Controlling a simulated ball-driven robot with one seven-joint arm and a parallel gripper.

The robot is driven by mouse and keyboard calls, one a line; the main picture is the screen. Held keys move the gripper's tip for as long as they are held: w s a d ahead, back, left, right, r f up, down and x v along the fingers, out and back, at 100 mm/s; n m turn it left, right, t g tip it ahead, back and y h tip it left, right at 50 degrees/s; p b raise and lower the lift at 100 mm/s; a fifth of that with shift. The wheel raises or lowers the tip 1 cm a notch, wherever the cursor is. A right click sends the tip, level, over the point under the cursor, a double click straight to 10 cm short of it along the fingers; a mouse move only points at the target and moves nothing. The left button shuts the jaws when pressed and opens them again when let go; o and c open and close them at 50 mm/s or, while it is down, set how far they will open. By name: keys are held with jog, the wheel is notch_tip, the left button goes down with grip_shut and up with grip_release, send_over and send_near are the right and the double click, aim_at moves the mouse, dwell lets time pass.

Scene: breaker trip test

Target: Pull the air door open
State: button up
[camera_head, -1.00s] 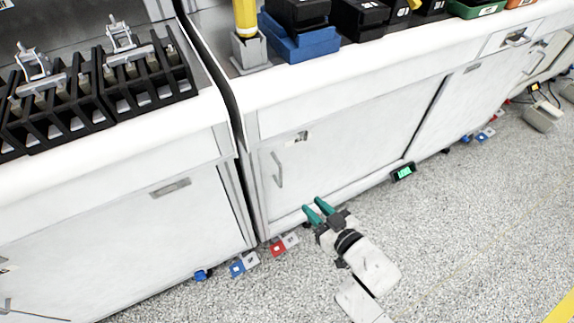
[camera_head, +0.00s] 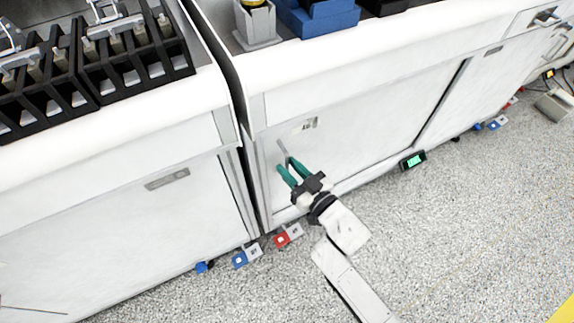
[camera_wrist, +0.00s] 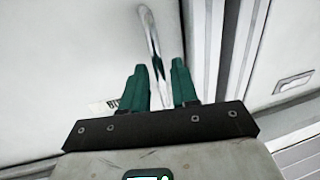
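The air door (camera_head: 360,125) is a white cabinet panel under the counter, and it looks shut. Its metal bar handle (camera_head: 282,148) is near its left edge, with the lower part hidden behind my gripper. My gripper (camera_head: 286,170) has two green fingers, spread apart, at the handle. In the wrist view the handle (camera_wrist: 149,35) rises from between the open fingers (camera_wrist: 155,75), and its lower end lies between them. I cannot tell whether either finger touches it. A small label (camera_head: 304,126) is on the door, and part of a label (camera_wrist: 103,106) shows in the wrist view.
Red (camera_head: 281,240) and blue (camera_head: 239,259) tags sit along the cabinet base. A small green-lit display (camera_head: 413,160) is by the door's lower right. Blue (camera_head: 318,18) and black bins stand on the counter. The speckled floor (camera_head: 450,230) is mostly clear.

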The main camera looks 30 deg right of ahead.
jog(key=shift+w+a, duration=0.15)
jog(key=shift+w, duration=0.6)
jog(key=shift+c, duration=0.2)
grip_shut()
